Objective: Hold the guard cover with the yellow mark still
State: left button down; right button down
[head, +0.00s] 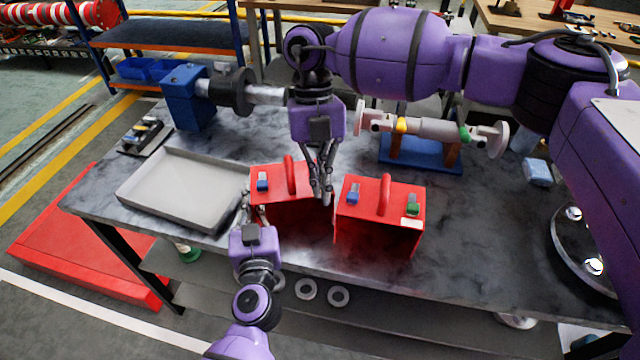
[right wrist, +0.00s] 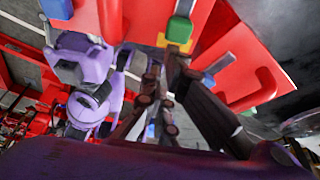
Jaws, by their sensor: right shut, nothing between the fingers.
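Two red guard covers with handles on top stand side by side on the table. In the right wrist view a yellow mark (right wrist: 163,41) shows beside a green block on the near cover. This appears to be the left guard cover (head: 284,204), whose right end my right gripper hides in the head view. The right guard cover (head: 378,224) carries blue and green blocks and a pale label. My left gripper (head: 256,213) is at the left cover's left side; whether its fingers grip the wall is unclear. My right gripper (head: 326,196) is shut and empty, over the left cover's right end.
A grey tray (head: 125,194) lies to the left of the covers. A shaft on a blue stand (head: 420,155) and a blue motor block (head: 187,98) stand behind. The table to the right of the covers is mostly clear.

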jog(key=shift+w+a, duration=0.2)
jog(key=shift+w, duration=1.3)
jog(key=shift+s, duration=0.45)
notch_tip(320, 180, up, 10)
jog(key=shift+f, duration=0.25)
